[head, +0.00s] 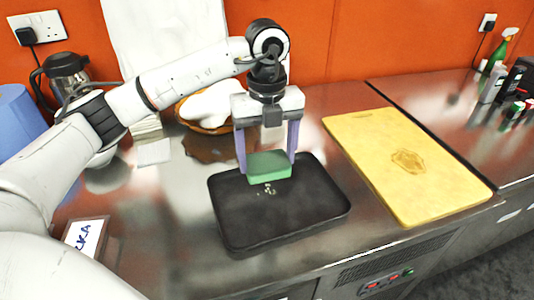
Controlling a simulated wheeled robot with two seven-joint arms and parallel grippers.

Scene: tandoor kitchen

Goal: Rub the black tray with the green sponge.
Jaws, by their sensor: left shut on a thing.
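The black tray (310,205) lies on the steel counter in the middle of the head view. A small patch of pale specks shows on its floor, just in front of the sponge. My left gripper (268,163) points down over the back part of the tray and is shut on the green sponge (270,170), one finger on each side. The sponge is low over the tray; I cannot tell whether it touches the tray floor. My right gripper is not in view.
A yellow cutting board (400,165) lies right of the tray. Behind my left gripper is a basket with white cloth (208,106). A dark kettle (66,75) and a blue roll (20,120) stand at left. Bottles (493,82) stand far right. A small sign (85,236) is at front left.

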